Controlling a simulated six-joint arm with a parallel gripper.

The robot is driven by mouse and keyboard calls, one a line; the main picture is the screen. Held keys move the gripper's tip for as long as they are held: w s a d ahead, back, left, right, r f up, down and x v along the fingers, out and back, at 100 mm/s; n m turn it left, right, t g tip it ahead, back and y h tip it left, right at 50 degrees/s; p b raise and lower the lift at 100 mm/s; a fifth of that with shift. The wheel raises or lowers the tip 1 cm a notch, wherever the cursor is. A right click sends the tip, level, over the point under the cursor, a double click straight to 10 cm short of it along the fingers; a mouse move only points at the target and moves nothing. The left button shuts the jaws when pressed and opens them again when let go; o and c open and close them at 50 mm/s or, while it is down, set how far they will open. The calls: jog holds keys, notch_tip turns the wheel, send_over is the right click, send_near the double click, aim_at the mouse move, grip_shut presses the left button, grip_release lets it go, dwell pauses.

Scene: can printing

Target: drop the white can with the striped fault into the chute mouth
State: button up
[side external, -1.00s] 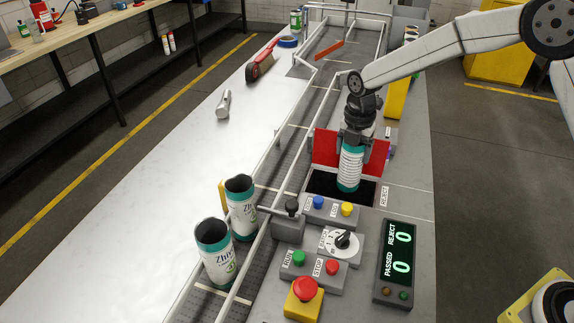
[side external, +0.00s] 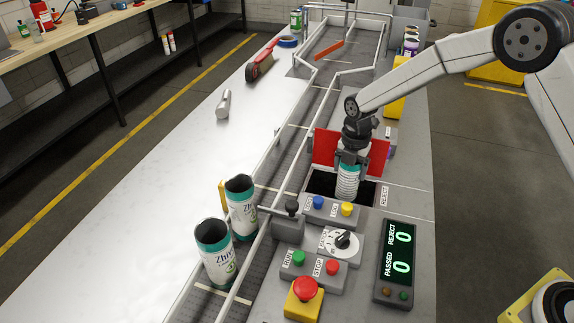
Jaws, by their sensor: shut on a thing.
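The white can with dark stripes and a teal band (side external: 347,184) hangs upright below my gripper (side external: 352,160). My gripper is shut on its upper part. The can is over the dark chute mouth (side external: 322,184), in front of the red back plate (side external: 325,147). Its lower end looks sunk into the opening or hidden by the front edge; I cannot tell how deep it is.
Two white and teal cans, a nearer one (side external: 216,255) and one behind it (side external: 241,208), stand at the conveyor (side external: 291,135). A button panel (side external: 318,262) and a counter display reading 0 and 0 (side external: 397,262) lie in front of the chute.

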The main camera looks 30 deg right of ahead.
jog(key=shift+f, duration=0.2)
jog(key=o, duration=1)
jog(key=shift+c, duration=0.2)
jog(key=shift+r, duration=3.95)
